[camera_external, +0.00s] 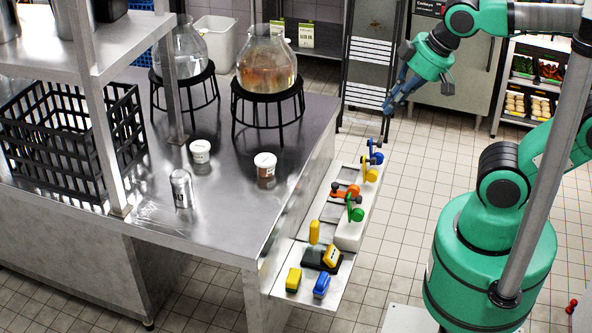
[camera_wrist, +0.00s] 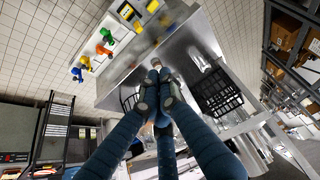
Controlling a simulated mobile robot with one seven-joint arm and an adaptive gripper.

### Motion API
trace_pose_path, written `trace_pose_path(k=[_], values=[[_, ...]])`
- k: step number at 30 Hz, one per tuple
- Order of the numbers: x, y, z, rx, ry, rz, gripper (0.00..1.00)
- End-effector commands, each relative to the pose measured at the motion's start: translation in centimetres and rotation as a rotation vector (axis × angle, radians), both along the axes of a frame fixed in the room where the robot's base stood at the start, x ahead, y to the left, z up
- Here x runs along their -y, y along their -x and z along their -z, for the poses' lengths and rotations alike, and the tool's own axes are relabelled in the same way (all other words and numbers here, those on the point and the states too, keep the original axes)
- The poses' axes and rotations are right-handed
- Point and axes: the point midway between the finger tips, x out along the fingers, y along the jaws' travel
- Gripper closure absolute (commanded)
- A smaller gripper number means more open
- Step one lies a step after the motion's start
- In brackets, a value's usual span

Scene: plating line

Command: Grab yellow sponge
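A yellow block (camera_external: 294,280), which looks like the sponge, lies at the near end of the low side shelf. A similar blue block (camera_external: 322,285) lies just right of it. In the wrist view the yellow block (camera_wrist: 153,6) is at the top edge, with the blue block (camera_wrist: 166,20) close by. My gripper (camera_external: 388,106) hangs in the air beyond the far end of the shelf, well away from the sponge. In the wrist view my gripper (camera_wrist: 158,76) has its fingers drawn together, with nothing visible between them.
A black-and-yellow device (camera_external: 322,258) and a yellow upright item (camera_external: 314,232) stand behind the blocks. Orange (camera_external: 346,192), green (camera_external: 355,212) and blue-yellow handled items line the shelf. The steel counter (camera_external: 225,215) holds cups, a can, a black crate (camera_external: 75,140) and glass jars on stands.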

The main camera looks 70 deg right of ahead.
Motion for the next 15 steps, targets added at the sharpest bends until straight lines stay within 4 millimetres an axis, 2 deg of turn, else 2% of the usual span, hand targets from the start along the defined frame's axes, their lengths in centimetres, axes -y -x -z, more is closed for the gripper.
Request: trace_pose_path(k=[8, 11, 15], values=[[0.00, 0.00, 0.00, 0.000, 0.000, 0.000, 1.00], [0.00, 0.00, 0.00, 0.000, 0.000, 0.000, 0.84], [0.00, 0.00, 0.00, 0.000, 0.000, 0.000, 0.56]])
